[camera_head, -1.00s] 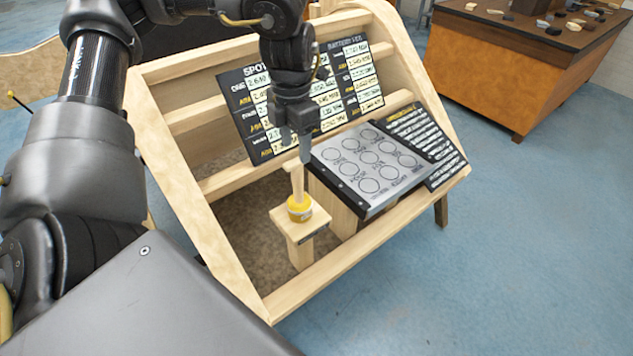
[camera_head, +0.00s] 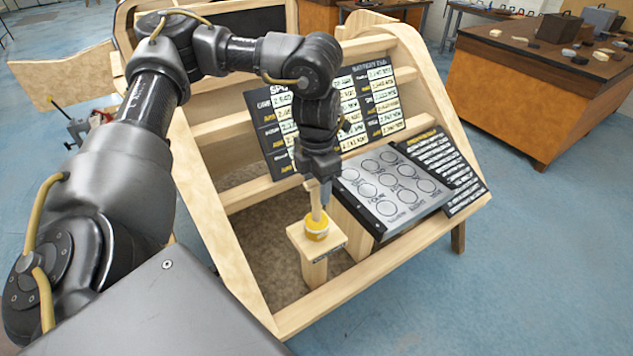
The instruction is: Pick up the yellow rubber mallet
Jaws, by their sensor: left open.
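The yellow rubber mallet (camera_head: 317,228) stands head-down on a small wooden block stand (camera_head: 314,265) inside the wooden frame. Its pale handle points up. My left gripper (camera_head: 322,193) points down from above at the handle, and it is open. One dark finger shows close to the right side of the handle, and the gripper covers the handle's top. I cannot tell whether the finger touches it. The yellow head is below the fingers and clear of them. My right gripper is not in view.
A tilted panel with circles (camera_head: 391,188) lies just right of the mallet. A dark price board (camera_head: 365,105) stands behind my gripper. The wooden frame's front rail (camera_head: 385,267) runs in front of the stand. A brown table (camera_head: 535,90) with small items stands at the right.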

